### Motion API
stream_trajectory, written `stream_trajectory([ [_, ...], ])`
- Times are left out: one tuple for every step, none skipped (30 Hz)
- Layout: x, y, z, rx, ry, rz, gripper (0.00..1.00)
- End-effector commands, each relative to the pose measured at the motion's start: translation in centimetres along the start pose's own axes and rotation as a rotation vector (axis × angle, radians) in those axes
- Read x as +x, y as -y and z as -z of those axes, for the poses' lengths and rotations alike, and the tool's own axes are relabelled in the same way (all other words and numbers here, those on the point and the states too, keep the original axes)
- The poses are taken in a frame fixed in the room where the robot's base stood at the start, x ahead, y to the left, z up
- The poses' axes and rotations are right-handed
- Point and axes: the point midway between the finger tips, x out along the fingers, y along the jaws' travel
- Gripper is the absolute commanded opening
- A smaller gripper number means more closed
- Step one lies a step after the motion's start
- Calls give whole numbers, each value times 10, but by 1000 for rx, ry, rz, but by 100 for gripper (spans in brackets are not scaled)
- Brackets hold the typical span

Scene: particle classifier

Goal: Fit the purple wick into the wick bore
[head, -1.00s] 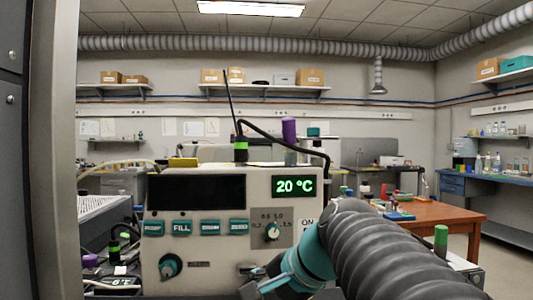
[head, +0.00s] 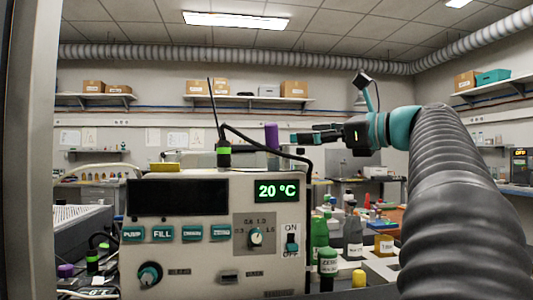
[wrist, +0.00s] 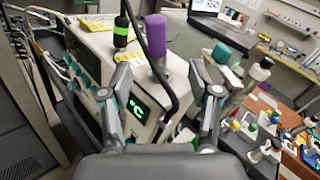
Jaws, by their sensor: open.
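A purple cylinder (head: 271,135), which looks like the purple wick, stands upright on top of the white machine (head: 205,240). In the wrist view the purple cylinder (wrist: 156,36) sits above a paler grey cylindrical part and lies ahead, between the directions of the two fingers. My gripper (head: 304,135) is open and empty, pointing left toward the purple cylinder in the head view. A thin black cable passes close beside the cylinder. I cannot make out the wick bore for certain.
A black cylinder with a green band (head: 223,153) stands on the machine left of the purple one. A bent black cable (head: 260,143) arches over the machine top. Bottles, including a green one (head: 320,233), stand to the right. Another purple object (head: 65,270) lies lower left.

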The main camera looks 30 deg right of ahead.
Motion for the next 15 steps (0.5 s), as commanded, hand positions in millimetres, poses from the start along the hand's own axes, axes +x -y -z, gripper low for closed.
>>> stream_trajectory([
  [10,-1,0,0,0,-5,62],
  [16,-1,0,0,0,-5,62],
  [23,-1,0,0,1,-5,62],
  [28,-2,0,0,1,-5,62],
  [33,-2,0,-1,0,-4,62],
  [38,-2,0,-1,-1,-4,62],
  [42,-2,0,-1,0,-4,62],
  [46,-1,0,-2,0,-3,62],
  [50,-2,0,-2,0,-3,62],
  [53,-2,0,-2,0,-3,62],
  [54,-1,0,-2,-1,-2,62],
  [56,-1,0,-2,-1,0,62],
  [57,0,1,-2,-2,0,62],
  [58,-1,1,-2,-2,0,62],
  [60,-1,1,-1,-2,-1,62],
])
